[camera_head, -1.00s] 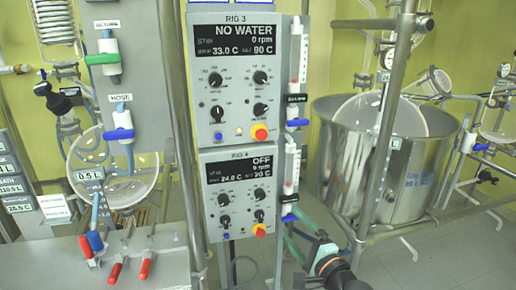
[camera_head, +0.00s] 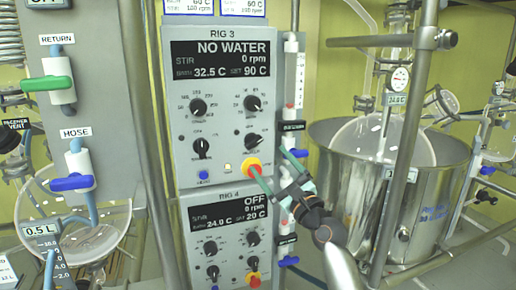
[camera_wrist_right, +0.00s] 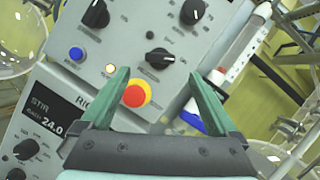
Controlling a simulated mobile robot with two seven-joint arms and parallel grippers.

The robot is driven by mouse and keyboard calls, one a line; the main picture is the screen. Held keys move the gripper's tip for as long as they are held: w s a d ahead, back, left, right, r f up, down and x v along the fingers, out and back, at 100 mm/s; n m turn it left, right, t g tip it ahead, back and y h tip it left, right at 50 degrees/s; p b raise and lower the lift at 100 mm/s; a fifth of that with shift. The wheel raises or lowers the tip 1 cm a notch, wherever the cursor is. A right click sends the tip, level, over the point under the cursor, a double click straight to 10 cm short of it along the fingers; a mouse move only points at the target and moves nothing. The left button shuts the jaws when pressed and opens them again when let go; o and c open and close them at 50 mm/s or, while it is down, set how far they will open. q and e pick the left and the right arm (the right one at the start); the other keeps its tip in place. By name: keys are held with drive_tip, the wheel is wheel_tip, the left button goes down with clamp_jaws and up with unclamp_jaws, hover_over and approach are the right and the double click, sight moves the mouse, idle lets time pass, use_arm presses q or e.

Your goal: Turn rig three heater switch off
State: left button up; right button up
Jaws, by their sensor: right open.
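The rig 3 panel (camera_head: 222,165) is grey, with a display (camera_head: 227,58) reading NO WATER, 0 rpm, 32.5 C and set 90 C. Below it are two upper black knobs and two lower switches, at left (camera_head: 201,147) and right (camera_head: 252,142). Their small labels are too blurred to read, so I cannot tell which is the heater's. My right gripper (camera_head: 270,162) is open and empty at the panel's lower right. In the wrist view its fingers (camera_wrist_right: 158,75) flank the lower right switch (camera_wrist_right: 160,58) and the red-and-yellow button (camera_wrist_right: 136,95), apparently without touching. My left gripper is out of view.
A blue button (camera_head: 203,175) and a lit lamp (camera_head: 227,166) sit beside the red-and-yellow button. The rig 4 panel (camera_head: 225,195) is directly below. Hose valves (camera_head: 290,150) run along the panel's right side. A large steel vessel (camera_head: 345,180) stands to the right.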

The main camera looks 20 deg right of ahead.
sight(256, 145)
drive_tip(key=shift+x, duration=3.5)
drive_tip(key=shift+c, duration=0.2)
drive_tip(key=c, duration=1.3)
